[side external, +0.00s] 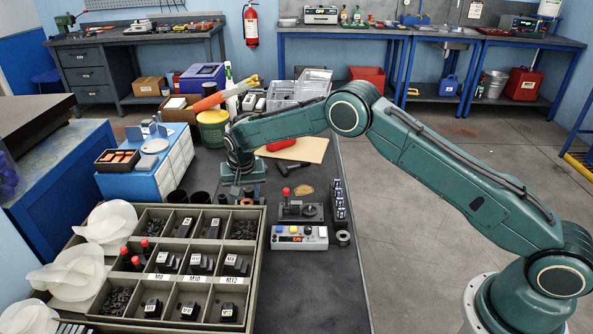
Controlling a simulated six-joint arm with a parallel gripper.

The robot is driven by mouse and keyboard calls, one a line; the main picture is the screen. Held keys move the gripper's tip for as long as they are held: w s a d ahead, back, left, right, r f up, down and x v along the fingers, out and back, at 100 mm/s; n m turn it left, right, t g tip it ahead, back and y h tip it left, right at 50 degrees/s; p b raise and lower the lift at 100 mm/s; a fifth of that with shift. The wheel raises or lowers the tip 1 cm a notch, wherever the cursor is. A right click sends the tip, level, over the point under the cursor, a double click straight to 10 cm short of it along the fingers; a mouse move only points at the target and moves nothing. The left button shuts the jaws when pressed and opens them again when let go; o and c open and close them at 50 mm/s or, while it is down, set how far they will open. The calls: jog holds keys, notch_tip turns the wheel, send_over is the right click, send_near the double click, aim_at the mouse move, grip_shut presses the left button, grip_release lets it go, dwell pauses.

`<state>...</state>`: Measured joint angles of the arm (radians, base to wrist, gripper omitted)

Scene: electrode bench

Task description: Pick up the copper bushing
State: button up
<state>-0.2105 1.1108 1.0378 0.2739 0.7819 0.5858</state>
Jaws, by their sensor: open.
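My gripper (243,191) points down at the end of the green arm, over the dark bench just behind the compartment tray. Its jaws are open, and I see nothing held between them; the fingertips are small and partly hard to make out. I cannot pick out a copper bushing for certain. A small ring (343,238) lies right of the grey control box, but its colour looks more grey than copper. A small golden-brown piece (303,189) lies on the bench right of my gripper, its shape unclear.
The compartment tray (262,225) with dark parts fills the front left. A control box (300,237) and a red-knobbed fixture (299,211) stand right of it, beside a row of metal pieces (338,200). Black cups (200,199) stand left of my gripper. Bare bench (318,285) lies in front.

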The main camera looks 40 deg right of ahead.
aim_at(246, 199)
jog(key=shift+x, duration=2.3)
jog(key=shift+w, duration=0.1)
jog(key=c, duration=0.8)
jog(key=shift+o, duration=0.2)
jog(key=shift+r, duration=0.15)
notch_tip(246, 199, up, 20)
